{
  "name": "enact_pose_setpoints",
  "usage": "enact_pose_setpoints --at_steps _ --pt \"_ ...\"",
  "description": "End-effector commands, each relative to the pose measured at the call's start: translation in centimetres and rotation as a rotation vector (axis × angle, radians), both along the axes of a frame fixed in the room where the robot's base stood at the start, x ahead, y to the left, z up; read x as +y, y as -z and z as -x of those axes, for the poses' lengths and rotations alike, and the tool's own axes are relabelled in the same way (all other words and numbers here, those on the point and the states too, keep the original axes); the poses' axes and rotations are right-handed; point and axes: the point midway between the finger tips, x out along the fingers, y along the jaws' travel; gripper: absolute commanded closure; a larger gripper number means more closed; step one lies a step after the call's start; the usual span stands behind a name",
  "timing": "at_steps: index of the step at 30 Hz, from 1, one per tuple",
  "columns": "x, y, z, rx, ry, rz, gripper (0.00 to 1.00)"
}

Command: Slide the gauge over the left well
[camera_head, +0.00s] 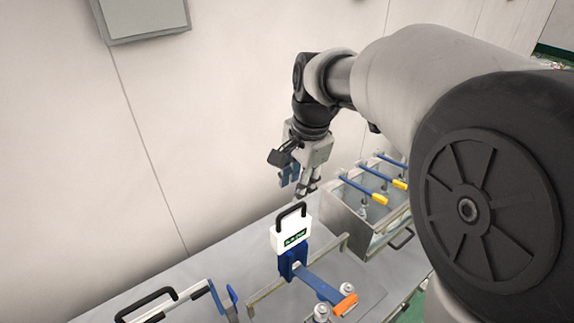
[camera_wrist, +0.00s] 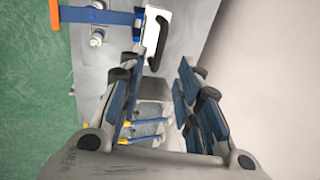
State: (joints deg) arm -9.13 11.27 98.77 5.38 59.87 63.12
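The gauge (camera_head: 291,239) is a white block with a black loop handle and a small green display. It stands upright on a blue carriage (camera_head: 290,262) in the middle of the bench. In the wrist view the gauge (camera_wrist: 151,30) shows beyond the fingers, near the top. My gripper (camera_head: 301,184) hangs above and behind the gauge, apart from its handle. In the wrist view my gripper (camera_wrist: 154,92) has its blue-padded fingers spread with nothing between them. I cannot tell which opening is the left well.
A blue bar with an orange end (camera_head: 344,304) runs from the carriage beside silver fittings (camera_head: 321,311). A metal box (camera_head: 345,213) with yellow-ended blue bars stands at right. Another black handle (camera_head: 147,303) is at lower left. The wall is close behind the bench (camera_head: 215,262).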

Motion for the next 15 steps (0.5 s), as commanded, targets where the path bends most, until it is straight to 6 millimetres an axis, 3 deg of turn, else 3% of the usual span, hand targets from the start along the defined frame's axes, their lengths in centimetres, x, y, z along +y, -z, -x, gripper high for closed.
enact_pose_setpoints --at_steps 6,15 --pt "0.5 4.8 -0.7 0.003 -0.001 0.0 0.69" --pt "0.9 8.1 -1.3 0.0 -0.001 0.0 0.69"
